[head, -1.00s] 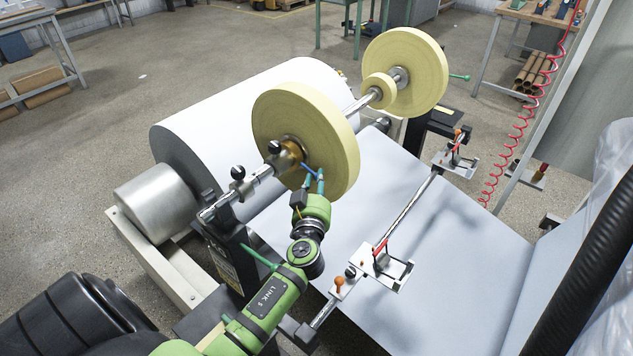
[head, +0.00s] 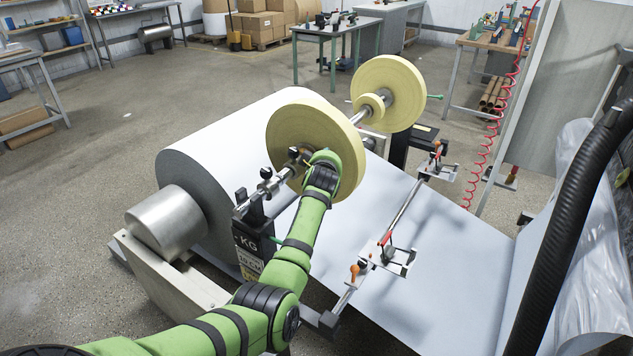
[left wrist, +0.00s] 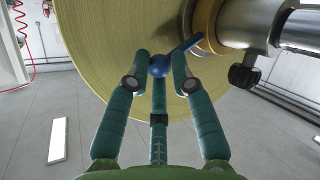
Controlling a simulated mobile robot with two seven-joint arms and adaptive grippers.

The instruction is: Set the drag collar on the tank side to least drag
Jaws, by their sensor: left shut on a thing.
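The drag collar (left wrist: 206,22) is a brass ring on the shaft, against the near yellow tape roll (head: 335,140). In the left wrist view a blue lever (left wrist: 184,47) with a round knob juts from the collar. My left gripper (left wrist: 160,68) has its teal fingers closed around the knob, in front of the tape roll (left wrist: 105,45). In the head view my green left arm reaches the collar, and its wrist hides the fingers and lever. Any scale on the collar cannot be read. My right gripper is in neither current view.
A black clamp knob (left wrist: 243,75) sits on the shaft beside the collar. A big white paper roll (head: 205,125) lies behind, its sheet (head: 440,235) running right. A rail with orange-knobbed clamps (head: 388,255) crosses the sheet. A black hose (head: 572,200) stands at right.

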